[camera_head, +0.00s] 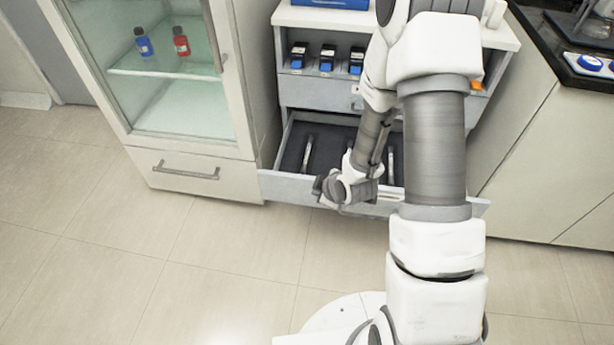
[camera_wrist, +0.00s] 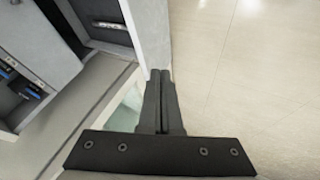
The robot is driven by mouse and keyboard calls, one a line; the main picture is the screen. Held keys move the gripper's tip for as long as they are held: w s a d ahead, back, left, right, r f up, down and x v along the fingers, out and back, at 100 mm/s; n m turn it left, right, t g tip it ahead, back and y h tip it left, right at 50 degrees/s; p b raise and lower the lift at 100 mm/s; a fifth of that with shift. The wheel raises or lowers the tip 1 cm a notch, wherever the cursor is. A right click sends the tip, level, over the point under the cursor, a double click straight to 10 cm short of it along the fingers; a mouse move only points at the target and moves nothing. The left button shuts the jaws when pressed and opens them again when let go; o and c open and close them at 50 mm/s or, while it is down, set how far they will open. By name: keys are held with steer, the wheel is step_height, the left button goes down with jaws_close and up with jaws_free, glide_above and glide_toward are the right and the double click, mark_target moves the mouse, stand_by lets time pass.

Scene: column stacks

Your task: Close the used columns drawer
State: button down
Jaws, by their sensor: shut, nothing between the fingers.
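The open drawer (camera_head: 280,186) is pulled out below the white cabinet's shelf. It has a pale front and a dark lining, with slim pale columns (camera_head: 307,154) lying inside. Part of the drawer is hidden behind my arm. A column (camera_wrist: 109,25) shows inside the drawer there.
Above the drawer is a closed drawer (camera_head: 322,96) and a shelf with dark-and-blue devices (camera_head: 327,58). A glass-door cabinet (camera_head: 187,171) stands at left, holding a blue bottle (camera_head: 143,42) and a red bottle (camera_head: 181,42). A counter (camera_head: 545,150) stands at right. The floor in front is clear.

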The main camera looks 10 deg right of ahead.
steer(key=b, duration=0.3)
glide_toward(304, 184)
step_height(304, 184, down, 4)
steer(key=s+a, duration=0.2)
steer(key=shift+w+d+b, duration=0.2)
steer(key=shift+w+b, duration=0.1)
steer(key=shift+w, duration=0.85)
steer(key=shift+w+d+b, duration=0.25)
steer(key=shift+w+b, duration=0.05)
steer(key=shift+w, duration=0.9)
steer(key=shift+w+d, duration=0.1)
